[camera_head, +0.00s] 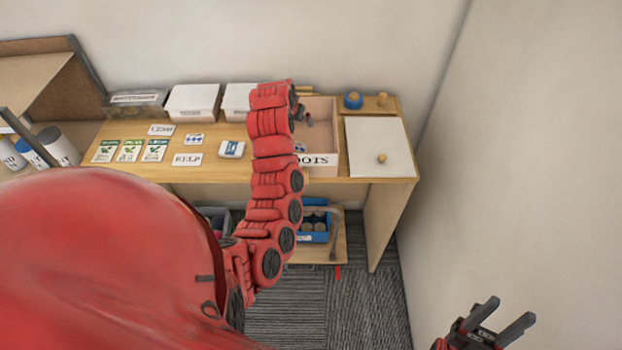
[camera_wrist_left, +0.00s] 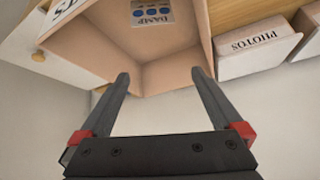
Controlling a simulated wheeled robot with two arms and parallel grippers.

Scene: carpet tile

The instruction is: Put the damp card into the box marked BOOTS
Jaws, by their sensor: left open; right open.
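The box marked BOOTS (camera_head: 327,140) stands open on the wooden desk, its label partly covered by my left arm. In the left wrist view the box (camera_wrist_left: 88,50) holds the damp card (camera_wrist_left: 152,12), which lies flat inside, reading DAMP with blue dots. In the head view only a sliver of the card (camera_head: 299,147) shows beside my arm. My left gripper (camera_wrist_left: 164,84) is open and empty at the box, its fingers apart from the card. My right gripper (camera_head: 508,318) is open and empty at the lower right, away from the desk.
A white board with a knob (camera_head: 379,148) lies right of the box. Several cards, including KELP (camera_head: 187,159), lie left of it. White lidded boxes (camera_head: 192,102) line the back; one reads PHOTOS (camera_wrist_left: 248,48). A blue crate (camera_head: 314,228) sits on the lower shelf.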

